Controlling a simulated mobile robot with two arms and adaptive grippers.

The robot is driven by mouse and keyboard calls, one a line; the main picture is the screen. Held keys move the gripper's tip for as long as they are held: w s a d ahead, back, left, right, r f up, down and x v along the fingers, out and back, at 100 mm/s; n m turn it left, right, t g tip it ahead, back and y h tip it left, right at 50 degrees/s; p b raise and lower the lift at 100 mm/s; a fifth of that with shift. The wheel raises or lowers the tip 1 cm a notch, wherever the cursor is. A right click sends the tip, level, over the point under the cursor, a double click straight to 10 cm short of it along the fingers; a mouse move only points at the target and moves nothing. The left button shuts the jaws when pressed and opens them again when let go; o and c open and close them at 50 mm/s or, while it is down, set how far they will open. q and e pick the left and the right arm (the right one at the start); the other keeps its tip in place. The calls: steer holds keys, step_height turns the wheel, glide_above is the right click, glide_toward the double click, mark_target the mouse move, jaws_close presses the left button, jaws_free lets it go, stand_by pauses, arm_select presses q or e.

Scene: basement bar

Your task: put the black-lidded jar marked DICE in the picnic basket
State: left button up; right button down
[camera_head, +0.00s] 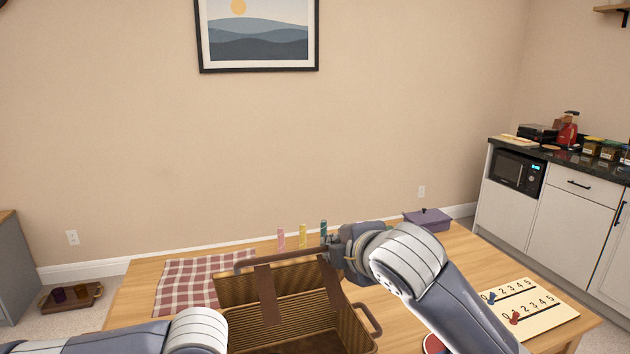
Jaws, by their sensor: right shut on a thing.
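A brown wicker picnic basket (363,334) with dark straps stands open on the wooden table, in front of me. My right gripper (332,243) is over the far right part of the basket, beside its raised far rim and handle. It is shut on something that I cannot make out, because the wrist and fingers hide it. I cannot pick out the black-lidded jar marked DICE in this view. My left arm comes in at the lower left, and its gripper is out of view.
A checked cloth (186,283) lies left of the basket. Pink (281,238), yellow (303,236) and teal (323,228) upright pieces stand behind it. A purple lidded box (428,220) and a numbered board (535,306) are on the right. Small jars (606,150) stand on the far counter.

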steer(key=shift+s+d+f, duration=0.15)
steer(key=shift+s+f, duration=0.1)
steer(key=shift+f, duration=0.2)
steer(key=shift+t, duration=0.8)
steer(key=shift+s+d+f+b, duration=0.25)
steer(key=shift+s+f+b, duration=0.4)
steer(key=shift+s+b, duration=0.05)
steer(key=shift+s+d+f+b, duration=0.25)
steer(key=shift+s+f+b, duration=0.4)
steer(key=shift+s+b, duration=0.1)
steer(key=shift+s+d+f+b, duration=0.25)
steer(key=shift+s+f+b, duration=0.4)
steer(key=shift+s+b, duration=0.05)
